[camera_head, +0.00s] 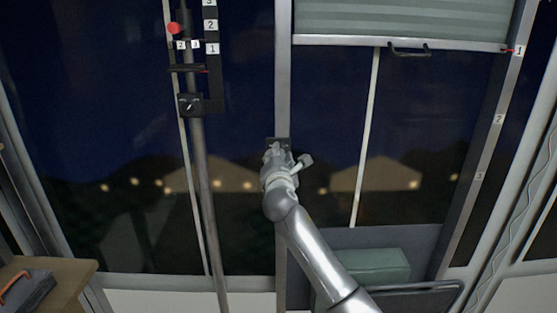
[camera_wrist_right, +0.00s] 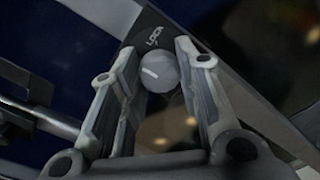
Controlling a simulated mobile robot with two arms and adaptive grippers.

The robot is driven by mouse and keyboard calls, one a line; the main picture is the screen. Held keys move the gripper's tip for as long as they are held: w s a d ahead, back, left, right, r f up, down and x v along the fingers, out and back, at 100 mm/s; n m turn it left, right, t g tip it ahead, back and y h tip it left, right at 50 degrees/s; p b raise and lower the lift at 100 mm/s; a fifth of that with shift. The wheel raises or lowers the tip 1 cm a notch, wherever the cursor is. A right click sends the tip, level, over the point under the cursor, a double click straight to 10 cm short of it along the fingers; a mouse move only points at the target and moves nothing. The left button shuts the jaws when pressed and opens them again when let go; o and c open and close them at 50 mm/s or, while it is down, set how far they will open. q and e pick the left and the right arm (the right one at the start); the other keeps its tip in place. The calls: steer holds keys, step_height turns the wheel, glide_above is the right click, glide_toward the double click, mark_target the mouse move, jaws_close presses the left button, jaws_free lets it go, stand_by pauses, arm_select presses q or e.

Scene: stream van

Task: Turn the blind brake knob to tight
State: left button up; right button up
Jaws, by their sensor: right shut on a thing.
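The blind brake knob (camera_wrist_right: 160,73) is a round grey knob with a white line pointing left in the right wrist view. In the head view my right gripper (camera_head: 278,148) is at the dark plate (camera_head: 284,142) on the middle post and hides the knob. The pale green blind (camera_head: 400,18) hangs at the upper right, its bottom bar by mark 1. My left gripper is not in view.
A pole (camera_head: 203,190) with a black block (camera_head: 190,105) and a numbered scale (camera_head: 212,50) stands left of my arm. A green box (camera_head: 372,266) lies low on the right. A wooden surface (camera_head: 62,283) with a dark case (camera_head: 22,292) is at the lower left.

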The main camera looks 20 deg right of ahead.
steer(key=m+b, duration=0.3)
steer(key=m, duration=0.6)
steer(key=shift+m, duration=0.4)
stand_by(0.4)
steer(key=o, duration=1)
steer(key=v, duration=1.2)
